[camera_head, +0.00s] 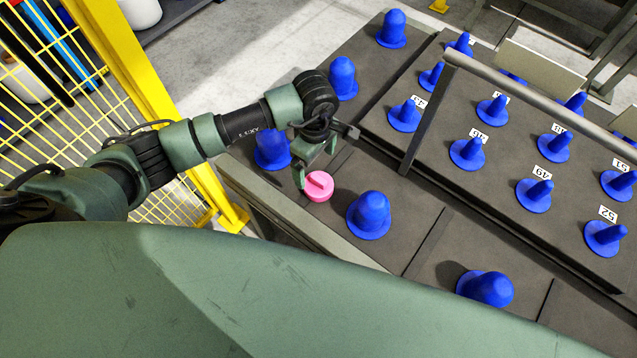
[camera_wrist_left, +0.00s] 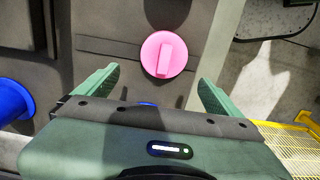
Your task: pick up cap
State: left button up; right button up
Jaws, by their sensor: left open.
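The cap is a round pink disc with a raised bar across its top. In the head view the pink cap (camera_head: 319,186) lies on the dark table near its left edge, between two blue bobbins. My left gripper (camera_head: 318,165) is just above and beside it, and its fingers partly overlap it from this angle. In the left wrist view the pink cap (camera_wrist_left: 163,54) is beyond the fingertips, roughly centred between the two green fingers of the left gripper (camera_wrist_left: 158,85). The fingers are apart with nothing between them. My right gripper is in neither view.
Blue bobbins stand on the table close by, one (camera_head: 369,215) right of the cap and one (camera_head: 272,150) behind my left arm. A raised rack (camera_head: 505,195) with numbered blue holders and a metal rail (camera_head: 540,100) is at right. A yellow fence (camera_head: 165,110) stands at left.

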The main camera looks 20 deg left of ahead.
aim_at(319, 179)
pick_arm(q)
jog(key=f+b, duration=0.1)
jog(key=f, duration=0.1)
jog(key=f+b, duration=0.1)
jog(key=f, duration=0.1)
jog(key=s+d+f+b, duration=0.1)
jog(key=f, duration=0.1)
jog(key=shift+d+f, duration=0.1)
jog(key=shift+f, duration=0.2)
jog(key=shift+r, duration=0.1)
jog(key=c, duration=1.4)
